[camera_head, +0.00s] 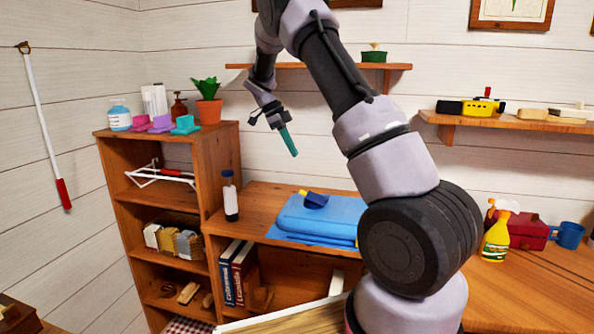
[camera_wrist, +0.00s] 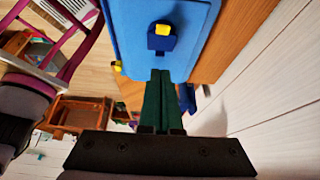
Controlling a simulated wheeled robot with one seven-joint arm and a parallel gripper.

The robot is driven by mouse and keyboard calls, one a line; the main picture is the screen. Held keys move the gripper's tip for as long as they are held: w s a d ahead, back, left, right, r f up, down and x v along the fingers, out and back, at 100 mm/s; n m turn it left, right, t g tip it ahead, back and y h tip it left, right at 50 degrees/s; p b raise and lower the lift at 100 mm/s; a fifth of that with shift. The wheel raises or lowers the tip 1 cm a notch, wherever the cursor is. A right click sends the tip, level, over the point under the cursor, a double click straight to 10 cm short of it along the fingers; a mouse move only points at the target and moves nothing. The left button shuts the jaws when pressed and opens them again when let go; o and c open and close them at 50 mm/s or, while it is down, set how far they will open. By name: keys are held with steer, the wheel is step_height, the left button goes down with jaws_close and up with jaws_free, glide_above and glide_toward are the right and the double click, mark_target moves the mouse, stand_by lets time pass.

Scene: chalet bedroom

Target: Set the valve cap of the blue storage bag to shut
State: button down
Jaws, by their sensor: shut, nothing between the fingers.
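The blue storage bag (camera_head: 335,222) lies flat on the lower wooden cabinet top, and it also shows in the wrist view (camera_wrist: 193,18). A dark blue valve cap (camera_head: 317,200) with a small yellow part (camera_head: 303,193) beside it sits on the bag's top. In the wrist view the dark blue piece (camera_wrist: 160,43) shows with the yellow part (camera_wrist: 163,29) against it. I cannot tell the cap's exact angle. My gripper (camera_head: 294,153) has green fingers pressed together, pointing down, empty, above and apart from the bag. The fingertips (camera_wrist: 162,72) show just below the cap in the wrist view.
A dark bottle (camera_head: 230,196) stands left of the bag, beside the taller shelf unit (camera_head: 190,138). A wall shelf (camera_head: 330,67) runs behind my arm. A yellow spray bottle (camera_head: 496,236) and red box (camera_head: 528,232) stand at right.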

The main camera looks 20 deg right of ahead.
glide_above(302, 192)
steer(key=f, duration=0.7)
steer(key=shift+s+d+f, duration=0.2)
steer(key=shift+f, duration=0.05)
steer(key=f, duration=0.3)
steer(key=shift+w+a+f, duration=0.2)
steer(key=shift+a+f, duration=0.05)
steer(key=shift+f, duration=0.05)
steer(key=shift+w+a+f, duration=0.1)
steer(key=shift+f, duration=0.4)
steer(key=shift+f, duration=0.1)
steer(key=shift+w+a+f+g+h, duration=0.2)
steer(key=shift+a+f+g+h, duration=0.2)
steer(key=shift+f+h, duration=0.2)
steer(key=shift+w+a+f+g+h, duration=0.15)
steer(key=shift+f+g+h, duration=0.15)
steer(key=shift+f+h, duration=0.2)
steer(key=shift+a+f, duration=0.1)
steer(key=shift+f, duration=0.35)
steer(key=shift+r, duration=0.15)
